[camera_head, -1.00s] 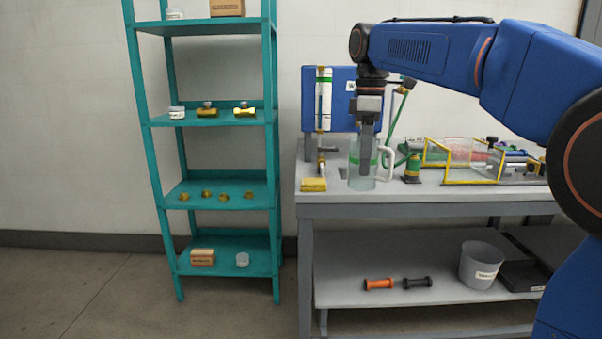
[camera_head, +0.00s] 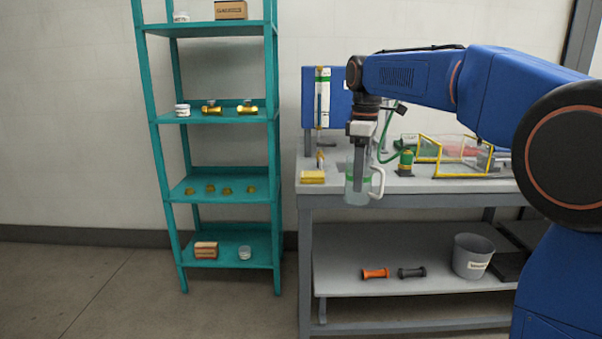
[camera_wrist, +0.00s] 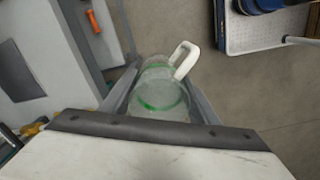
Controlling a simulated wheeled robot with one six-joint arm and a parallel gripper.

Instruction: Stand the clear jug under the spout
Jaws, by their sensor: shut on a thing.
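The clear jug (camera_head: 356,198) has a green band and a white handle (camera_head: 378,182) on its right side. My gripper (camera_head: 360,170) points down and is shut on the jug. The jug looks upright, at the bench's front edge in the head view. In the wrist view the jug (camera_wrist: 158,92) sits between both fingers, with grey floor behind it. A sight gauge (camera_head: 322,98) stands on the blue panel, with a brass fitting (camera_head: 320,160) below it that may be the spout; I cannot tell for sure. A yellow block (camera_head: 312,177) lies below that fitting.
A teal shelf unit (camera_head: 277,150) stands left.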

